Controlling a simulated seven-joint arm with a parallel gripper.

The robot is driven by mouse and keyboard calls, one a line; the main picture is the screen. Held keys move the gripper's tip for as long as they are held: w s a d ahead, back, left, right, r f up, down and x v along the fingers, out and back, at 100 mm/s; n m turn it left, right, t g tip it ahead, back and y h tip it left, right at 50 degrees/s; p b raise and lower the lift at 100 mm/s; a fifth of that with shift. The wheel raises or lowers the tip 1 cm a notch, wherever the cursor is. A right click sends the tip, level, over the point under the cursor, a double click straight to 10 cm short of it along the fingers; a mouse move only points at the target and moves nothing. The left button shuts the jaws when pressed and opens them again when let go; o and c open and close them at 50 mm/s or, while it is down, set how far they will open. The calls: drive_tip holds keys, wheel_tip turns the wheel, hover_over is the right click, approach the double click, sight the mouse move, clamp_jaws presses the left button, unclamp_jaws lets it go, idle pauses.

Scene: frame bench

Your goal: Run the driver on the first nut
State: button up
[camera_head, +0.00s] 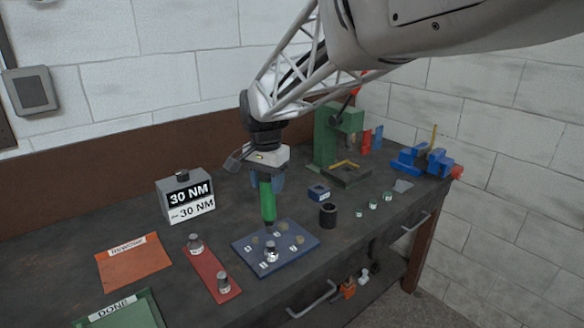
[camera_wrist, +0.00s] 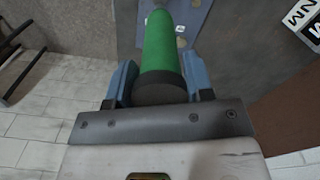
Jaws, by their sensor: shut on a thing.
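My gripper (camera_head: 266,180) is shut on a driver (camera_head: 268,204) with a green body and a dark lower end. The driver hangs upright over the blue plate (camera_head: 300,258). Its tip is near the plate's back middle; I cannot tell whether it touches. The plate carries small white number labels and several flat round spots. A silver nut-like piece (camera_head: 271,252) stands near its front edge, apart from the tip. In the wrist view, the driver (camera_wrist: 166,45) sits between the two blue fingers and points at the plate (camera_wrist: 197,18). Its tip is hidden there.
A red strip (camera_head: 213,274) with two silver pieces lies left of the plate. A grey box reading 30 NM (camera_head: 186,198) stands behind it. Orange (camera_head: 134,262) and green (camera_head: 135,312) mats lie left. A dark cup (camera_head: 328,215) and green press (camera_head: 326,140) stand right.

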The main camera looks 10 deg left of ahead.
sight(268, 197)
drive_tip(key=shift+f, duration=2.35)
idle(2.0)
drive_tip(key=shift+r, duration=0.15)
drive_tip(key=shift+r, duration=3.55)
drive_tip(key=shift+w, duration=0.1)
